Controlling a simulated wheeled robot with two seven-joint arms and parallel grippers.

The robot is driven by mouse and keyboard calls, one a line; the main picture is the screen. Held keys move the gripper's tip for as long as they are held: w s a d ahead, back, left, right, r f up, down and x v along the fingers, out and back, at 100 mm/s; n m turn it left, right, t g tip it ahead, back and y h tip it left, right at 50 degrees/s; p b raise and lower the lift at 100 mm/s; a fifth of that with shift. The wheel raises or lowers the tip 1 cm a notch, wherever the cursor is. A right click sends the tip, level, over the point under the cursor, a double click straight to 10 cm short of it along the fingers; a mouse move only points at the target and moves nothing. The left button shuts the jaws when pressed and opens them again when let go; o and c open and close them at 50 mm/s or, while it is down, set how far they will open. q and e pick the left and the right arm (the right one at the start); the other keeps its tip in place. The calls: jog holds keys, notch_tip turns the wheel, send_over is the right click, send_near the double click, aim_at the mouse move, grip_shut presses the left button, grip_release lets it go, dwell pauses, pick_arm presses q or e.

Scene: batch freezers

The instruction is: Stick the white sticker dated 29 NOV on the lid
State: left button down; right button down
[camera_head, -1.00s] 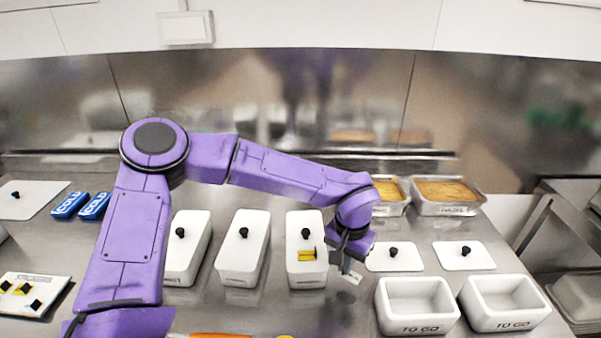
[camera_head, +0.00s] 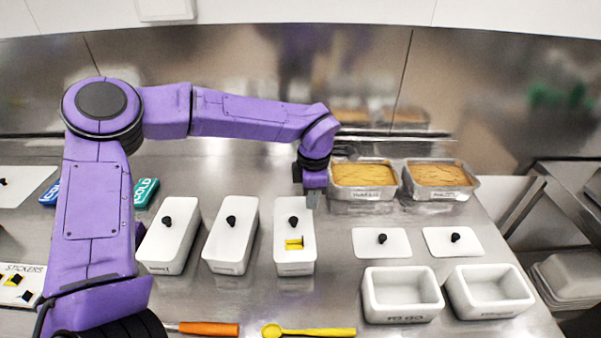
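Three long white tubs with black-knobbed lids stand in a row. The right tub's lid (camera_head: 294,219) carries a yellow patch (camera_head: 294,243). The other lidded tubs are the middle one (camera_head: 231,242) and the left one (camera_head: 169,242). My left gripper (camera_head: 311,200) points down beside the far right edge of the right tub. Its fingers are small and partly hidden, so I cannot tell whether they are shut or hold anything. No white sticker dated 29 NOV is readable. A sticker sheet (camera_head: 14,268) lies at the far left, partly cut off. My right gripper is not in view.
Two loose lids (camera_head: 366,248) (camera_head: 468,248) lie right of the tubs, with two open white tubs (camera_head: 372,300) (camera_head: 452,290) in front. Food-filled pans (camera_head: 336,190) (camera_head: 410,188) stand behind. An orange-handled tool (camera_head: 208,328), a yellow spoon (camera_head: 305,331) and cold packs (camera_head: 146,192) also lie here.

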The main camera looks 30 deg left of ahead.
aim_at(300, 208)
pick_arm(q)
jog(key=w+a+r+n+p, duration=0.1)
jog(key=a+r+n, duration=0.3)
jog(key=n, duration=1.4)
jog(key=shift+w+f+b, duration=0.1)
jog(key=shift+f+b, duration=2.25)
jog(key=shift+f, duration=0.9)
jog(key=shift+f, duration=0.35)
jog(key=c, duration=0.7)
grip_release()
jog(key=shift+r, duration=0.1)
